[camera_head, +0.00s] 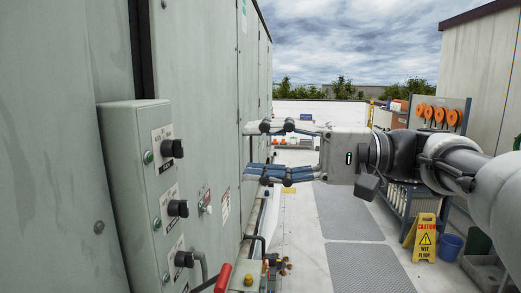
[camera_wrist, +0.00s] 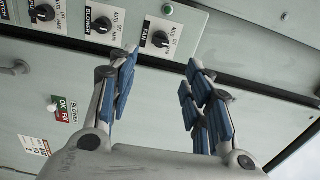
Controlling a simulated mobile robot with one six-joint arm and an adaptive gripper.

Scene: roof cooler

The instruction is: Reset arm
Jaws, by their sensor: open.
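My gripper (camera_head: 262,150) is open and empty, its fingers pointing left toward the grey cabinet in the head view. In the wrist view my gripper (camera_wrist: 160,90) has its two blue-padded fingers wide apart with nothing between them. The control box (camera_head: 128,175) on the cabinet has three black rotary knobs: upper (camera_head: 172,149), middle (camera_head: 177,208) and lower (camera_head: 183,259). In the wrist view a knob (camera_wrist: 160,39) labelled FAN lies beyond the fingers, with two others to its left. The fingers look clear of the knobs.
The cabinet wall (camera_head: 200,80) fills the left side. A yellow wet floor sign (camera_head: 425,238), a blue bucket (camera_head: 450,245) and a rack with orange reels (camera_head: 438,115) stand at right. Red-handled hardware (camera_head: 223,277) sits low at the cabinet. Grey mats (camera_head: 355,215) cover open floor.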

